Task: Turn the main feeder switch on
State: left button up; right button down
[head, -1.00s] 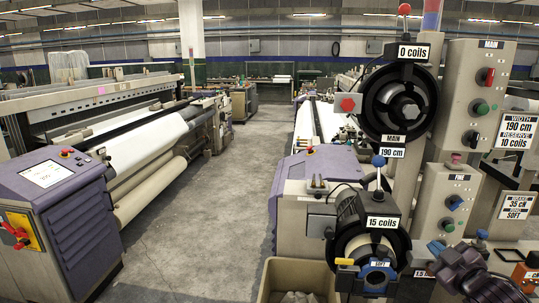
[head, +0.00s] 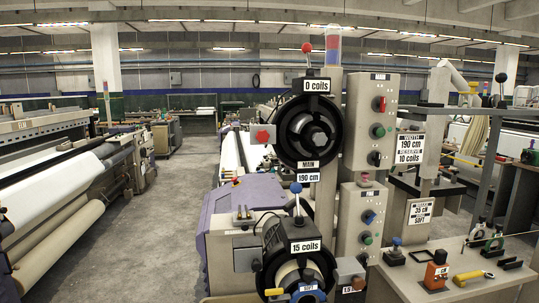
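The MAIN control box (head: 386,88) is a beige upright panel right of centre. Its red switch knob (head: 379,104) sits at the top, above a green button (head: 378,131) and a black knob (head: 374,158). I cannot tell from its angle whether the switch is on or off. The black round main feeder (head: 308,132) stands left of the box, under a "0 coils" label (head: 318,85). Neither of my grippers shows in this view.
Below is the second control box (head: 346,206) with a blue knob (head: 368,217). The lower feeder (head: 298,262) carries a "15 coils" label (head: 306,246). A bench (head: 415,287) with small tools stands at the lower right. The aisle floor (head: 165,235) is clear.

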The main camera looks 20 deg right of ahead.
aim_at(376, 157)
jog(key=z, duration=1.3)
